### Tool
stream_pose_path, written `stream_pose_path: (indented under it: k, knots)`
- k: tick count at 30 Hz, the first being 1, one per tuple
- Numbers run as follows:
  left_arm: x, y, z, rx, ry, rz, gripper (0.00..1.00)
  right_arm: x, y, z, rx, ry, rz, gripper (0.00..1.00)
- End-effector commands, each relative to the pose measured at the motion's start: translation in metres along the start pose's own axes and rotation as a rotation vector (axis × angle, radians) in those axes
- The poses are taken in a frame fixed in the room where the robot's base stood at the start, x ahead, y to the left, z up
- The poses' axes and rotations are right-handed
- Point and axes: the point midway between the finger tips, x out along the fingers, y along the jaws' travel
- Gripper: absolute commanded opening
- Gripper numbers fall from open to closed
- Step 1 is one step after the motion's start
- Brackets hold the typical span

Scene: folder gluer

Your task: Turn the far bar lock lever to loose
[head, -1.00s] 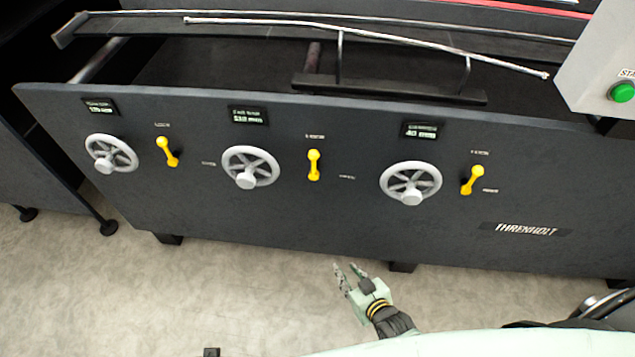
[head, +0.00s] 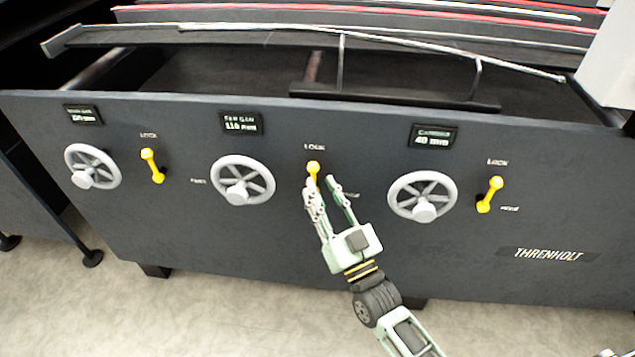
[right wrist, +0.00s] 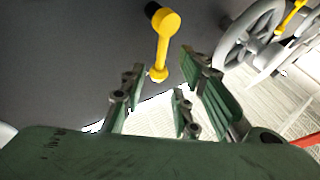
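The middle lock lever (head: 313,167) is yellow and sits on the dark machine panel beside the middle handwheel, under a display that seems to read "FAR BAR". A LOCK label is above it, and a small label is at its lower right. My right gripper (head: 322,184) is at this lever with its fingers apart, covering the lever's lower part. In the right wrist view the lever (right wrist: 162,48) stands nearly upright, its lower end between the open fingertips (right wrist: 163,82). I cannot tell whether they touch. My left gripper is not in view.
The middle handwheel (head: 243,181) is close left of the gripper, and the right handwheel (head: 422,197) is to its right. Other yellow levers stand at left (head: 152,166) and right (head: 490,194). Rails and a dark bar (head: 395,99) lie above the panel.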

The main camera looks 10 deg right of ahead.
Motion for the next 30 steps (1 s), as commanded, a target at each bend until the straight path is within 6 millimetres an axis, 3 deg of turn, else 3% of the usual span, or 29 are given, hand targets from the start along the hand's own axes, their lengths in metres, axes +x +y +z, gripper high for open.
stream_pose_path:
  k: [6, 16, 26, 30]
  knots:
    - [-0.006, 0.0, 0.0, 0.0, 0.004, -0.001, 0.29, 0.024, 0.0, 0.001, 0.0, 0.0, 0.0, 0.29]
    - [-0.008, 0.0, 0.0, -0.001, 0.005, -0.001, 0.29, 0.028, 0.0, 0.001, 0.0, -0.002, 0.0, 0.29]
    - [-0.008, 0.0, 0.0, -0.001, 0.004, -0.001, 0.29, 0.028, 0.0, 0.001, 0.0, -0.002, -0.001, 0.0]
    - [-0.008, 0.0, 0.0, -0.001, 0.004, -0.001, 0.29, 0.028, -0.001, 0.001, 0.0, -0.002, -0.001, 0.0]
